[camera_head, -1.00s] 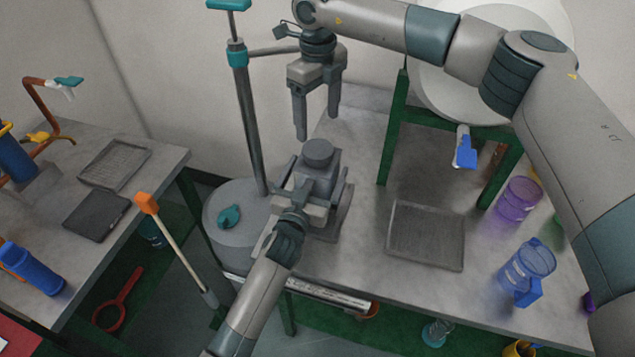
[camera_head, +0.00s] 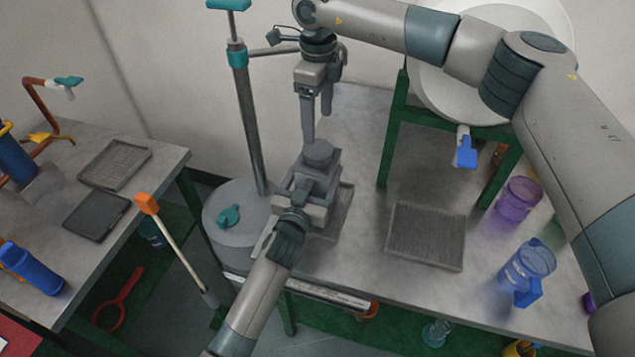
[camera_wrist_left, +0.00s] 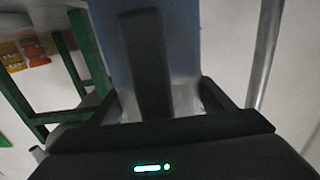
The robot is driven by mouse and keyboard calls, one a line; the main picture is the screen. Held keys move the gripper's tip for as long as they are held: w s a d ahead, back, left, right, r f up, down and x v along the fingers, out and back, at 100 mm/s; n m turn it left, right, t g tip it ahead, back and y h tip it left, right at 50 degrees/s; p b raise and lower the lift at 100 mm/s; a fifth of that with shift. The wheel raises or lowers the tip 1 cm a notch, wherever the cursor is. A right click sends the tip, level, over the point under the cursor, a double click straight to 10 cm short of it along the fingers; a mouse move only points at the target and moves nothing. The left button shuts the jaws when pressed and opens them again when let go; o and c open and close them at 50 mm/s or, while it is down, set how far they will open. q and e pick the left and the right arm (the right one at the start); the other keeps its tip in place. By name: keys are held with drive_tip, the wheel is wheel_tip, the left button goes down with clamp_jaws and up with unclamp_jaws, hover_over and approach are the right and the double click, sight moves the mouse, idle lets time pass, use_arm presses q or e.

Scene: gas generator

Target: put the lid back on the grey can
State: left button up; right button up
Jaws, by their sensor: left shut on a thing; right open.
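My left gripper (camera_head: 303,198) is shut on the can from the near side, and the can stands upright. In the left wrist view, a pale blue-grey body (camera_wrist_left: 157,50) fills the space in front of the left gripper, with a dark finger across it. My right gripper (camera_head: 318,128) points down just above the round top piece, open, with nothing visible between its fingers.
A large grey drum (camera_head: 215,235) with a teal knob (camera_head: 229,216) and an upright post stands left of the can. An empty grey tray (camera_head: 425,262), purple jar (camera_head: 519,200) and blue jar (camera_head: 527,268) are to the right. A green frame (camera_head: 393,135) stands behind the tray.

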sight(318, 148)
drive_tip(key=n, duration=2)
drive_tip(key=shift+n, duration=0.3)
drive_tip(key=n, duration=0.7)
drive_tip(key=shift+f, duration=4)
